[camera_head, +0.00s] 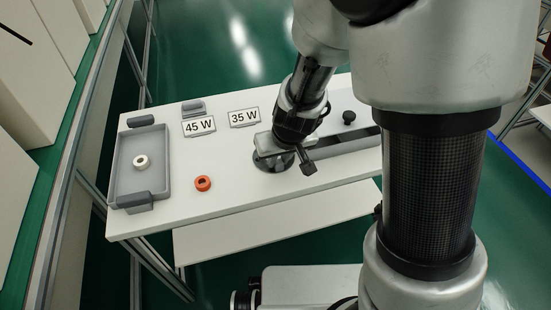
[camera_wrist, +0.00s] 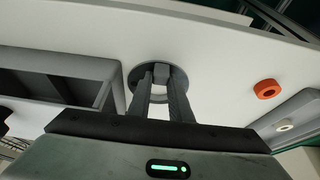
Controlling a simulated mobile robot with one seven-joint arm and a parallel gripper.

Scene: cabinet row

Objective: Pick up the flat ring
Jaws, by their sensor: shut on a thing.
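A dark grey flat ring (camera_head: 262,164) lies on the white table, just below my gripper (camera_head: 284,157). In the wrist view the flat ring (camera_wrist: 134,79) shows as a wide disc with a pale opening, partly hidden by the fingers. My gripper (camera_wrist: 162,73) is shut on the far side of its rim. The ring looks flat on or very close to the table; a small gap cannot be ruled out.
An orange ring (camera_head: 203,183) lies left on the table. A grey tray (camera_head: 125,160) holds a white ring (camera_head: 141,162). Signs "45 W" (camera_head: 199,127) and "35 W" (camera_head: 244,117) stand behind. A grey open bin (camera_head: 345,146) is close right of my gripper, with a black knob (camera_head: 348,117) behind.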

